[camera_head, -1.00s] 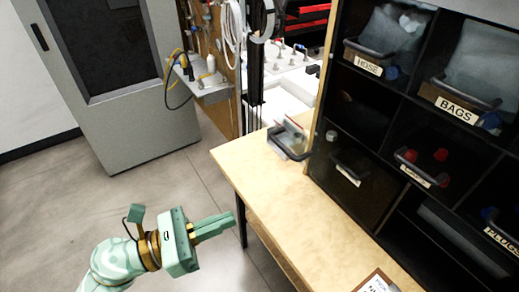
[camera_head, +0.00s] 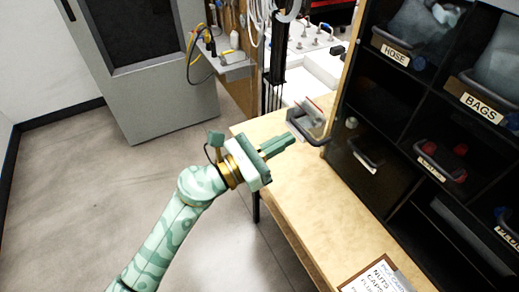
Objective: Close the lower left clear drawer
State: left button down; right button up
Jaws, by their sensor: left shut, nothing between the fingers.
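My right gripper is not in view.
The wooden worktop (camera_head: 310,195) is bare in its middle, with a labelled board (camera_head: 380,278) at its near end. The cabinet holds HOSE (camera_head: 395,55) and BAGS (camera_head: 481,107) bins. A grey machine (camera_head: 150,100) stands at the back left; the floor is clear.

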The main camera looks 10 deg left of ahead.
pick_arm(q)
jog(key=shift+w+d+r, duration=0.1)
jog(key=shift+w+d, duration=0.3)
jog(key=shift+d, duration=0.2)
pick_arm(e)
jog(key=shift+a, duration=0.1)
